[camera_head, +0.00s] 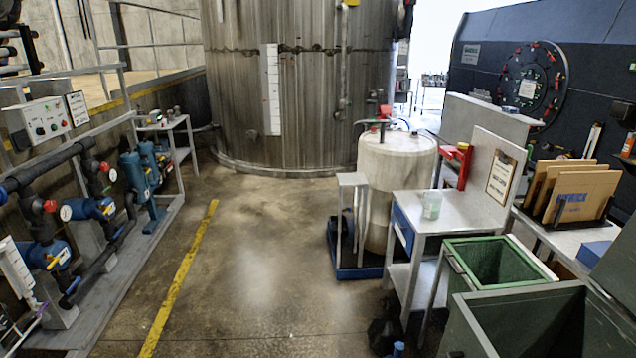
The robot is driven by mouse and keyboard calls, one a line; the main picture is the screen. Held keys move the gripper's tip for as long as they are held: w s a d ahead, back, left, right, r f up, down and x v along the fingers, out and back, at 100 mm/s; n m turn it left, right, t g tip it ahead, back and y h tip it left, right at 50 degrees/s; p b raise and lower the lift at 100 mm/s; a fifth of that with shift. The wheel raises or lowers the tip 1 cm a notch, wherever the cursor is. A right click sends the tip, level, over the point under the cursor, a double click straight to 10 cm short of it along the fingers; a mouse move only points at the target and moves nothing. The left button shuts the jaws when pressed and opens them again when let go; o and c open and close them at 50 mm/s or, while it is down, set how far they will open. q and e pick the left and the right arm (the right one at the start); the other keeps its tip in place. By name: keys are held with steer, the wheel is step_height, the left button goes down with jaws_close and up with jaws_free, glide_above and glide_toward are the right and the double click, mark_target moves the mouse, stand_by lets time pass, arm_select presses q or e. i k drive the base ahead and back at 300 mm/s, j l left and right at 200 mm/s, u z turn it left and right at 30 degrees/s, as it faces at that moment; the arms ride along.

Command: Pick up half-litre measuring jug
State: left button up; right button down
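A small translucent, pale greenish jug (431,205) stands upright on the grey metal side table (455,218) at the right of the middle. It looks like the measuring jug, but its markings are too small to read. Nothing is touching it from above. I see neither of my grippers in the head view.
A green open bin (492,262) and a larger dark green bin (530,320) stand in front of the table. A white drum (395,165) on a blue base stands behind left. Pumps and pipes (95,208) line the left. The middle floor (255,260) is clear.

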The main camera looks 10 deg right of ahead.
mark_target(432, 205)
steer(key=i+l+z, duration=0.15)
steer(key=i+z, duration=0.5)
steer(key=z, duration=0.2)
steer(key=i+z, duration=0.4)
steer(key=k+z, duration=0.15)
steer(key=z, duration=0.35)
steer(key=k+l+z, duration=0.1)
steer(key=z, duration=0.4)
steer(key=j+z, duration=0.1)
steer(key=j, duration=0.55)
steer(key=k+j, duration=0.1)
steer(key=j, duration=0.5)
steer(key=j+z, duration=0.15)
steer(key=j, duration=0.5)
steer(key=i+j+z, duration=0.2)
steer(key=j, duration=0.75)
steer(key=i+j+z, duration=0.2)
steer(key=j, duration=0.8)
steer(key=j+z, duration=0.2)
steer(key=j, duration=0.8)
steer(key=i+j, duration=0.3)
steer(key=j, duration=0.15)
steer(key=i+j+z, duration=0.15)
steer(key=i+j, duration=0.2)
